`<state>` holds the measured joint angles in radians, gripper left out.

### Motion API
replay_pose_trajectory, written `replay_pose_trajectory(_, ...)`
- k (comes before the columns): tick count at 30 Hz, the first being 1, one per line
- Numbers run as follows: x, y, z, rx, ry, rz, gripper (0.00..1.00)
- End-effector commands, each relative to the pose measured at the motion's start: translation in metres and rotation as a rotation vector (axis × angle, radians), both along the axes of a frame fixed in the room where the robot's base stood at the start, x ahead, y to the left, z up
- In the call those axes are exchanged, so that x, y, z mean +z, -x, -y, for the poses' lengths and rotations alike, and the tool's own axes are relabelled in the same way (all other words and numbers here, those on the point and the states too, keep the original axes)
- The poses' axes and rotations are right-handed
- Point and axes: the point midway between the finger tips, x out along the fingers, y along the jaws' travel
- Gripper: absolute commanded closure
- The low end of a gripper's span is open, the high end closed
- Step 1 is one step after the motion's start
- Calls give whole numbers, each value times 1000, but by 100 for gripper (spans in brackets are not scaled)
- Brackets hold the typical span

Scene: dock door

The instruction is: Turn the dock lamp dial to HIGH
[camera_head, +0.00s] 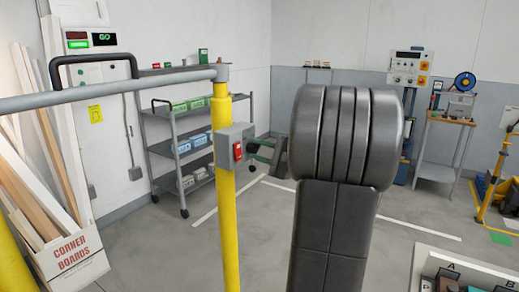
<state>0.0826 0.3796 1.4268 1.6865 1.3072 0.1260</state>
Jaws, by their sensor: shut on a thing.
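A small grey control box (224,151) is fixed to a yellow post (220,110). A red switch (238,151) shows on the box's face. My gripper (255,151) is at the right side of this box, with its dark fingers reaching left towards it. The fingers are shut on what seems to be the dock lamp dial, which they hide. I cannot read the dial's setting or any HIGH mark. My large dark arm fills the middle right of the view and hides part of the gripper's wrist.
A grey rail (120,90) runs left from the post's top. A shelf cart (183,148) stands behind. A carton of corner boards (72,262) is at lower left. A workbench (445,140) stands at far right. Bare floor lies between post and cart.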

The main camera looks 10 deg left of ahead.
Motion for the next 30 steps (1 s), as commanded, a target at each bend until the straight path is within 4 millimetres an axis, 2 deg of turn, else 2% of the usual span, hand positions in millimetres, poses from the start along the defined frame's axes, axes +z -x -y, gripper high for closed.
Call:
replay_pose_trajectory(9, -4, 0, 0, 0, 2, -7, 96)
replay_pose_trajectory(10, -4, 0, 0, 0, 2, -7, 69)
replay_pose_trajectory(12, -3, 0, 0, 0, 2, -7, 55)
replay_pose_trajectory(13, -3, 0, 0, 1, 2, -6, 52)
replay_pose_trajectory(23, -2, 1, 3, -1, 1, -3, 52)
replay_pose_trajectory(26, -3, 4, 12, -3, 0, -2, 52)
replay_pose_trajectory(30, -4, 13, 36, -6, 2, -1, 52)
